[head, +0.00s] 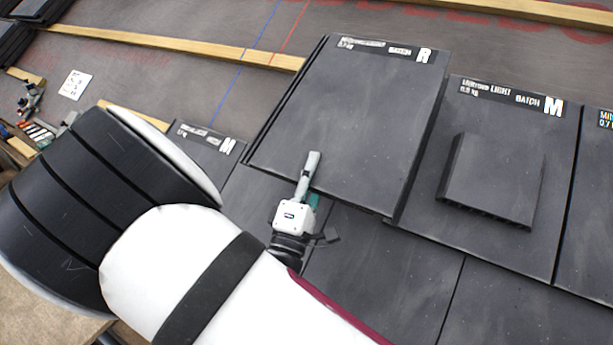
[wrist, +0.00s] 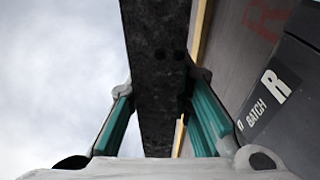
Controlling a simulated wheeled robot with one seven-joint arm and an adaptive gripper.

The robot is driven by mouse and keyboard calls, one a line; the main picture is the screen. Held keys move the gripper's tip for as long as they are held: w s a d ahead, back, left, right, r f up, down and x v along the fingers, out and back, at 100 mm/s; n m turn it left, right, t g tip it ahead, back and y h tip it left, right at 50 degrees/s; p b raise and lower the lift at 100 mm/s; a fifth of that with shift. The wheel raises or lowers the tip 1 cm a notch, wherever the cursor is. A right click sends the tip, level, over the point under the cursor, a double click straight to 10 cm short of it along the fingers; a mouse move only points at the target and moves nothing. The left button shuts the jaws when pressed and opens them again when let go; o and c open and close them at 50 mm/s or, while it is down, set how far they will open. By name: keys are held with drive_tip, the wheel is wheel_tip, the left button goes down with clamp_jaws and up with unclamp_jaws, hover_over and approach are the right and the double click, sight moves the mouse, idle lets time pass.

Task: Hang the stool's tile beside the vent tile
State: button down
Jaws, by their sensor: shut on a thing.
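A dark flat tile labelled R (head: 350,120) is in my gripper (head: 312,178), which is shut on its lower edge in the head view. The tile looks raised over the laid tiles, and its right edge lies close to the vent tile (head: 475,115). The vent tile is labelled M and bears a raised square hood (head: 492,182). In the wrist view the held tile (wrist: 158,70) shows edge-on between both green-padded fingers (wrist: 160,125). A dark face with an R label (wrist: 262,105) shows at the right there. The gap under the held tile is hidden.
Another M tile (head: 205,145) lies left of the held tile, partly behind my arm. Laid tiles (head: 370,265) fill the row below. A wooden batten (head: 190,46) crosses above, over grey underlay with blue and red lines. Tools (head: 35,125) and dark stacked tiles lie far left.

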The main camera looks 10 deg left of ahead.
drive_tip(key=w+f+b, duration=0.1)
drive_tip(key=w, duration=0.1)
drive_tip(key=w+d+f+b, duration=0.1)
drive_tip(key=w+f+b, duration=0.1)
drive_tip(key=w+d+f+b, duration=0.1)
drive_tip(key=shift+w+f+b, duration=0.3)
drive_tip(key=shift+w, duration=0.1)
drive_tip(key=shift+w+d+f, duration=0.15)
drive_tip(key=shift+w+f, duration=0.2)
drive_tip(key=shift+f, duration=0.1)
idle(1.5)
drive_tip(key=shift+p, duration=0.55)
idle(0.8)
drive_tip(key=shift+s+f, duration=0.1)
drive_tip(key=shift+f, duration=0.05)
idle(0.8)
drive_tip(key=c, duration=1.4)
unclamp_jaws()
drive_tip(key=shift+o, duration=0.2)
drive_tip(key=shift+f, duration=0.15)
